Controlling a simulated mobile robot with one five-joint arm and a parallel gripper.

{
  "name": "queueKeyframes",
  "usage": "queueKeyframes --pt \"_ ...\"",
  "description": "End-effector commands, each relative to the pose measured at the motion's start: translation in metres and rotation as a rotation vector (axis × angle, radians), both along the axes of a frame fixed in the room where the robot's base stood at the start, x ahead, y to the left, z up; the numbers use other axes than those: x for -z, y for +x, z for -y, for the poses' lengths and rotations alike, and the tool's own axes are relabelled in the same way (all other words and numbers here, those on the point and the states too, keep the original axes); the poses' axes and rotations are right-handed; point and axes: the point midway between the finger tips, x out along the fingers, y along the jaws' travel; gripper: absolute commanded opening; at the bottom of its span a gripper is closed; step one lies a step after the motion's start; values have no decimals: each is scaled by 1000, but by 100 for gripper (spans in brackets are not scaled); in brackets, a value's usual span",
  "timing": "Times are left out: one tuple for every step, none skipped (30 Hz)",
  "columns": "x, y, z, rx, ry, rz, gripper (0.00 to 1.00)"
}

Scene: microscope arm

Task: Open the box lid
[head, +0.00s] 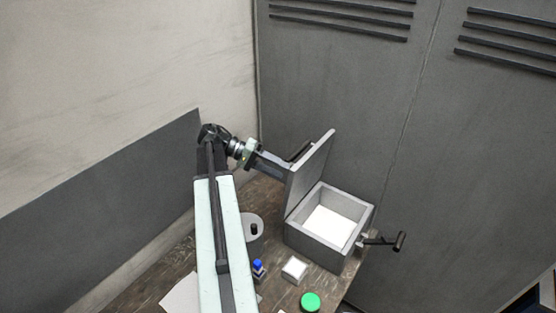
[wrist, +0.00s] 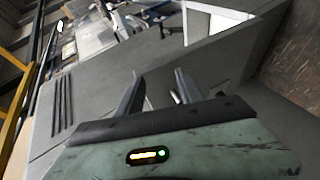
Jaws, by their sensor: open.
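The grey box (head: 310,247) stands on the table in the head view, with its white inside showing. Its lid (head: 310,175) stands raised, close to upright, at the box's left side. My gripper (head: 287,160) is at the left, outer side of the lid, and the lid hides part of its front end. In the wrist view the two dark fingers (wrist: 158,88) are spread apart with nothing seen between them. Whether a finger touches the lid cannot be told.
A dark handle (head: 385,240) sticks out at the box's right side. A small white block (head: 294,269), a green cap (head: 310,301), a blue-topped bottle (head: 258,268) and a grey disc with a black knob (head: 252,228) are in front and left. Grey lockers (head: 340,95) stand behind.

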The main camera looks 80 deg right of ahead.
Motion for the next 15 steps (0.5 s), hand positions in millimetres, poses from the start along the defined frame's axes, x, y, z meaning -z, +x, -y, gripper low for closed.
queueKeyframes --pt "0 -1 -3 0 0 0 43" --pt "0 -1 -3 0 0 0 43" --pt "0 -1 -3 0 0 0 43" --pt "0 -1 -3 0 0 0 43" --pt "0 -1 -2 1 0 0 43" --pt "0 -1 -2 1 0 0 43" --pt "0 -1 -2 1 0 0 43" --pt "0 -1 -2 1 0 0 43" --pt "0 -1 -2 1 0 0 43" --pt "1 -1 -2 0 0 0 43" --pt "3 -1 -2 -7 -2 -1 43" --pt "8 -2 0 -25 -5 -8 43" --pt "13 -4 2 -50 -8 -18 43" --pt "18 -6 5 -80 -12 -31 43" --pt "24 -9 11 -134 -16 -56 43"
